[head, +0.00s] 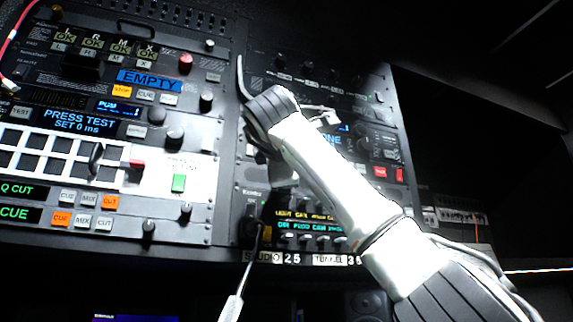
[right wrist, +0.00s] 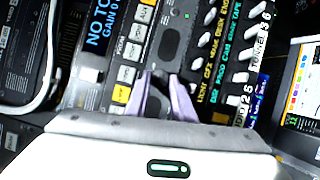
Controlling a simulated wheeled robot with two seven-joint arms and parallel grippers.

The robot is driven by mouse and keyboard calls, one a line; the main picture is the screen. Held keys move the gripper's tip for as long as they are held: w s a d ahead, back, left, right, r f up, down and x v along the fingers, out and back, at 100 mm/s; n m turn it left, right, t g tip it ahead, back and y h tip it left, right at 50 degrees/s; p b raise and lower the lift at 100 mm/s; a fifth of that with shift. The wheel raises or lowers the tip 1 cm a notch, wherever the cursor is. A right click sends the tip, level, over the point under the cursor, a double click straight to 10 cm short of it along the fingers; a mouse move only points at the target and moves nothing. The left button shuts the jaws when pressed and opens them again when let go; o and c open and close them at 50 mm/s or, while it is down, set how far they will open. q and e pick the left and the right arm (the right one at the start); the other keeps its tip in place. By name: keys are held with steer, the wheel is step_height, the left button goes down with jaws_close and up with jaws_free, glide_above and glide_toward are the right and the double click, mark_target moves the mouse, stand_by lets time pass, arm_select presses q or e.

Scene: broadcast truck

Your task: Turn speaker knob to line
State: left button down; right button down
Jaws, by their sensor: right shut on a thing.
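The speaker knob (right wrist: 158,76) looks like a small dark shape on the black intercom panel in the right wrist view. My right gripper (right wrist: 162,88) is shut on it, one purple-grey finger on either side. The fingers cover most of the knob, so its pointer and the line mark cannot be read. In the head view my right arm reaches in from the right across the panel, and the hand hides the knob.
Lit yellow and white buttons (right wrist: 130,68) and a blue display (right wrist: 101,28) sit left of the fingers. A row of white switches (right wrist: 202,68) lies to the right. The left panel has several protruding knobs.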

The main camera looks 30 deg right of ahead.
arm_select(q)
steer(key=shift+s+a+r+p, duration=0.3)
steer(key=shift+r+p, duration=0.25)
steer(key=shift+p, duration=0.4)
steer(key=shift+s+a+r+p, duration=0.25)
steer(key=shift+r+p, duration=0.35)
steer(key=shift+p, duration=0.35)
steer(key=shift+s+a+r+p, duration=0.2)
steer(key=shift+a+r+p, duration=0.25)
steer(key=shift+p, duration=0.5)
arm_select(e)
steer(key=shift+r+m+g+y, duration=0.2)
steer(key=shift+m+g+y, duration=0.2)
steer(key=shift+m, duration=0.75)
steer(key=shift+r+m+g+y, duration=0.15)
steer(key=shift+m+g+y, duration=0.25)
steer(key=shift+m, duration=0.8)
steer(key=shift+r+m+g+y, duration=0.25)
steer(key=shift+m+y, duration=0.25)
steer(key=shift+m, duration=0.65)
arm_select(q)
steer(key=shift+d+r, duration=0.15)
arm_select(e)
steer(key=c, duration=1.5)
jaws_free()
steer(key=shift+f, duration=0.1)
arm_select(q)
steer(key=shift+w+d+r, duration=0.1)
